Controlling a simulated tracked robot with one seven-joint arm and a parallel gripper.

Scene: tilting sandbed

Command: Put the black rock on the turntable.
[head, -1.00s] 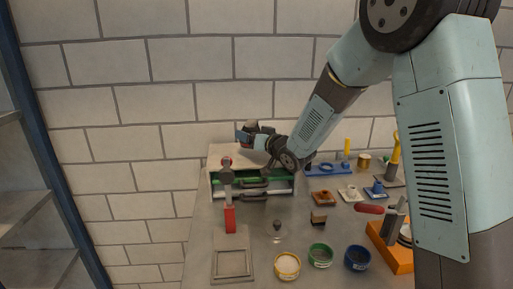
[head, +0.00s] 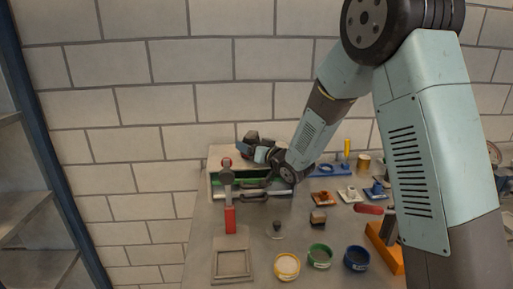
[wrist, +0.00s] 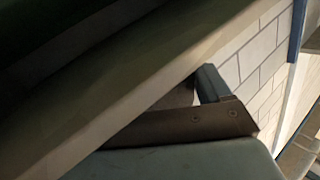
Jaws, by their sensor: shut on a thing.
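My gripper (head: 249,143) is at the far left of the table, just above the top of a beige cabinet with a green-lined drawer. It is shut on a dark lump (head: 251,134) that looks like the black rock; its outline is small and partly merges with the fingers. In the wrist view my gripper (wrist: 195,105) shows a bluish finger and a brown bar, and the cabinet's beige edge hides much of the grip. I cannot make out a turntable for certain in either view.
The cabinet's drawer (head: 283,191) has dark handles. A red-handled hammer (head: 230,217) stands in front. An orange block (head: 384,246) is partly behind my arm. The brick wall is close behind.

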